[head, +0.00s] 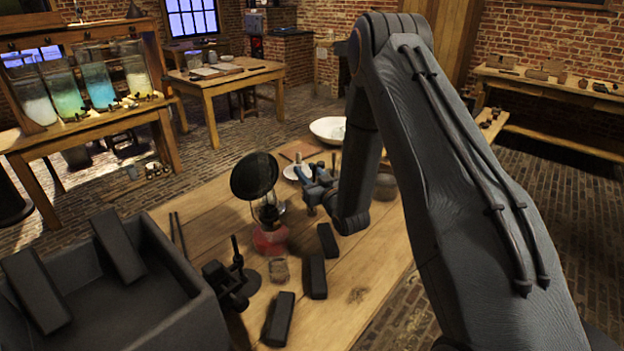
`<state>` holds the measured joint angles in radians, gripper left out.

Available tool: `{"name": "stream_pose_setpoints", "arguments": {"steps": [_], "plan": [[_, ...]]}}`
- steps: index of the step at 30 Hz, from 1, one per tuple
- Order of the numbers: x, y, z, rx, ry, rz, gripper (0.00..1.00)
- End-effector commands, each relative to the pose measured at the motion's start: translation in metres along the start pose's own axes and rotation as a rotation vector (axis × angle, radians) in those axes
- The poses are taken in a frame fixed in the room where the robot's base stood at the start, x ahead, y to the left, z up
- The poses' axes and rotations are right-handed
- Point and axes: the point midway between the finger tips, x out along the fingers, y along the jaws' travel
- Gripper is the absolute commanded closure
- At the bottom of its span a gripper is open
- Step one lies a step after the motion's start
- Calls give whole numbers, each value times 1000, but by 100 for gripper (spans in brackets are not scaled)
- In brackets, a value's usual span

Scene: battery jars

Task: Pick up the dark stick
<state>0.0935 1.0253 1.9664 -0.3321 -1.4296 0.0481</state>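Two thin dark sticks (178,236) show on the wooden table, close beside the right wall of the dark open box. Several thicker dark bars also lie on the table: one near the front (280,319), one in the middle (317,277) and one further back (327,240). I cannot tell which of these is the dark stick. My gripper (311,186) is over the far part of the table, beyond the bars and right of the lamp. It is small and partly hidden by my arm, so its opening does not show clearly.
The dark box (185,275) at front left holds two dark bars. A lamp with a round dark reflector (254,176) and red base stands mid-table; a small glass (278,269) and dark stand (243,275) are near it. A white bowl (326,128) is behind. The table's front right is clear.

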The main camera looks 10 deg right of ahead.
Motion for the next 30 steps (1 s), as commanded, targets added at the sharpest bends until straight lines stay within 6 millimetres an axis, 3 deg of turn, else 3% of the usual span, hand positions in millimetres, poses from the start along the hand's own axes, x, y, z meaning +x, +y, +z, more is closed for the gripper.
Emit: {"name": "stream_pose_setpoints", "arguments": {"steps": [9, 15, 16, 30], "plan": [[7, 0, 1, 1, -1, 0, 67], [6, 0, 1, 1, -1, 0, 99], [6, 0, 1, 1, -1, 0, 100], [7, 0, -3, 0, 0, 0, 100]]}}
